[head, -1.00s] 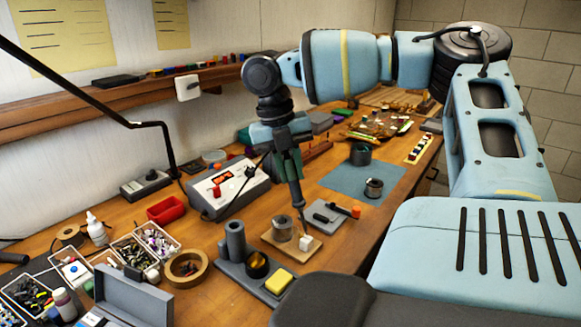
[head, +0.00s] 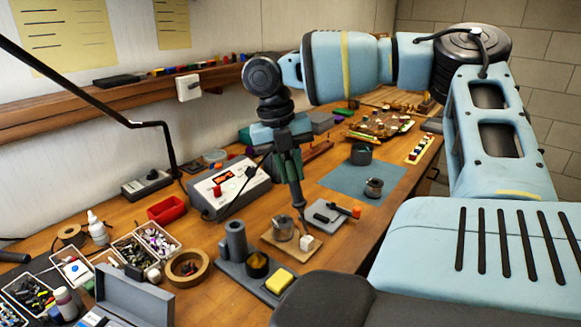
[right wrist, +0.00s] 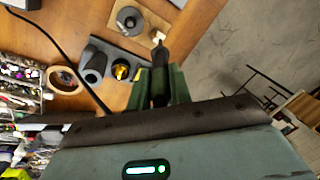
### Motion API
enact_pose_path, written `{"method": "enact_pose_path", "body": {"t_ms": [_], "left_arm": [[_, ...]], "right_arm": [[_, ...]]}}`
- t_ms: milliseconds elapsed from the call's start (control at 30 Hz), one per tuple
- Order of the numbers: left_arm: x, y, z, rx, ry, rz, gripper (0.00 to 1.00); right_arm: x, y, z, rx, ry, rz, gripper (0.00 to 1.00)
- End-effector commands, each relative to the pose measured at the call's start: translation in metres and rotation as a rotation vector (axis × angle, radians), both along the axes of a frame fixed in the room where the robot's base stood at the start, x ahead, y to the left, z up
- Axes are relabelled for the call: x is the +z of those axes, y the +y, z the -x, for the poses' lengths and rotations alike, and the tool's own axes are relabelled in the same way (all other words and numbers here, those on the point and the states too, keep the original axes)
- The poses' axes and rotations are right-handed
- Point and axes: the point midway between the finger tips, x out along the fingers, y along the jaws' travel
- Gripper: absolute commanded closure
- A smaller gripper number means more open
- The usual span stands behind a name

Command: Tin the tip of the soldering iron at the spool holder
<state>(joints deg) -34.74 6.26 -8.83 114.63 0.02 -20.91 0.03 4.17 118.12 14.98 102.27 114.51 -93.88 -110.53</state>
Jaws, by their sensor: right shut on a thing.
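My right gripper (head: 288,163) is shut on the dark soldering iron (head: 296,193), which points down, slightly tilted. In the head view, its lower end is just above the white block on the spool holder (head: 270,238). I cannot tell whether the tip touches anything. The spool holder is a wooden base bearing a grey solder spool (head: 283,229) and the white block (head: 307,243). In the right wrist view the iron (right wrist: 160,75) is between the green fingers, and the spool (right wrist: 130,20) is beyond it. My left gripper is out of view.
The iron stand (head: 237,262) with a yellow sponge is in front of the spool holder. The soldering station (head: 228,187) is behind, its cord reaching the iron. A grey plate with an orange-ended tool (head: 330,213) is to the right. A blue mat (head: 350,182) is farther back.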

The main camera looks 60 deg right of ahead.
Motion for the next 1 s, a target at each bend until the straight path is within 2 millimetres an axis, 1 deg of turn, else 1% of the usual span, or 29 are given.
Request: {"method": "enact_pose_path", "body": {"t_ms": [467,1000], "left_arm": [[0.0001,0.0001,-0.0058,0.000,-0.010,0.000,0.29],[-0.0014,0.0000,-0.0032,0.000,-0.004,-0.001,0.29]], "right_arm": [[-0.0035,0.0000,-0.0001,0.000,0.000,0.000,1.00],[-0.0072,0.0000,-0.0001,0.000,0.000,0.000,1.00]]}}
